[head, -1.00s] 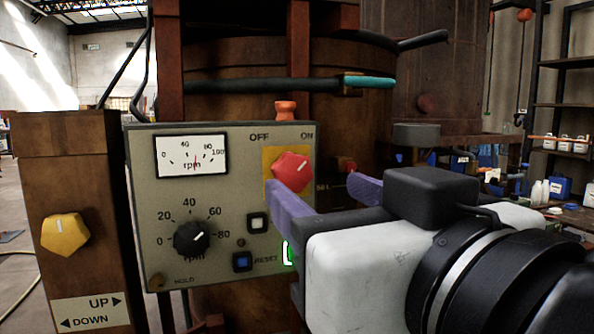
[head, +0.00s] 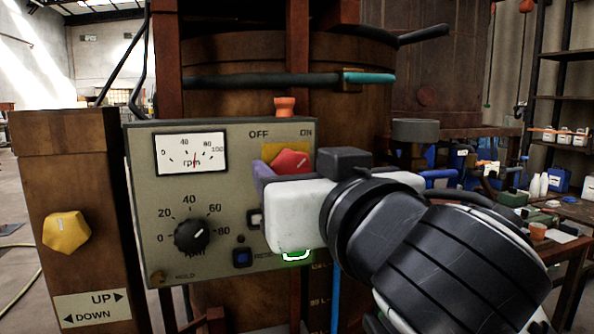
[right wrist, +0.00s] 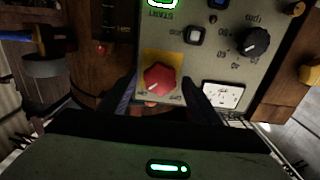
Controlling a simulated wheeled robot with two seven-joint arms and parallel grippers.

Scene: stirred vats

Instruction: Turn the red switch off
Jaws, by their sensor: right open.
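The red switch (head: 290,161) is a knob on a yellow plate on the grey control panel (head: 140,215), under the labels OFF and ON. Its white mark points up and right, toward ON. In the right wrist view the red switch (right wrist: 159,79) shows whole, upside down. My right gripper (head: 268,176) is in front of the panel, its white body covering the knob's lower part. In the wrist view its two purple fingers (right wrist: 160,92) are open, one on each side of the knob. I cannot tell whether they touch it. My left gripper is not in view.
The panel also carries an rpm gauge (head: 191,154), a black rpm dial (head: 191,235), a blue reset button (head: 242,257) and a lit green start button (head: 297,255). A yellow UP/DOWN knob (head: 66,232) is on the post at left. A brown vat (head: 250,52) stands behind.

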